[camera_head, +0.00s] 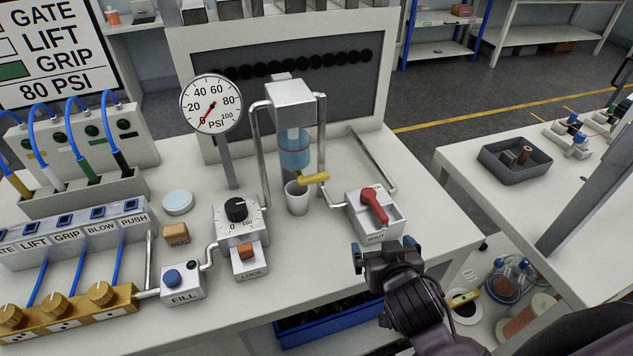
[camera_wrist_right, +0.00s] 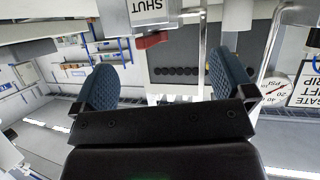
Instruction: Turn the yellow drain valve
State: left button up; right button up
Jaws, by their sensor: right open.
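The yellow drain valve (camera_head: 315,178) is a small yellow lever under the blue-tinted clear bowl (camera_head: 294,150) of the filter unit. It sticks out to the right, just above a white cup (camera_head: 297,198). My right gripper (camera_head: 384,249) is open and empty at the table's front edge, to the right of and nearer than the valve, apart from it. In the right wrist view its two blue padded fingers (camera_wrist_right: 165,78) are spread wide with nothing between them. I cannot make out the yellow valve in that view. My left gripper is not in view.
A red lever (camera_head: 374,204) on a box marked SHUT stands between my right gripper and the valve; it also shows in the wrist view (camera_wrist_right: 152,40). A bent pipe (camera_head: 323,150) runs close by the bowl. A pressure gauge (camera_head: 211,104) and regulator dial (camera_head: 236,210) stand left.

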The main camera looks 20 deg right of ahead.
aim_at(315, 181)
jog(key=w+a+r+n+t+y, duration=0.2)
jog(key=w+a+r+t+y, duration=0.1)
jog(key=w+a+r+t, duration=0.4)
jog(key=shift+g, duration=0.8)
jog(key=w, duration=0.3)
jog(key=w+a+f, duration=0.1)
jog(key=w, duration=0.2)
jog(key=w+f+p, duration=0.1)
jog(key=w, duration=0.3)
jog(key=shift+a+f, duration=0.15)
jog(key=shift+s, duration=0.1)
jog(key=c, duration=0.9)
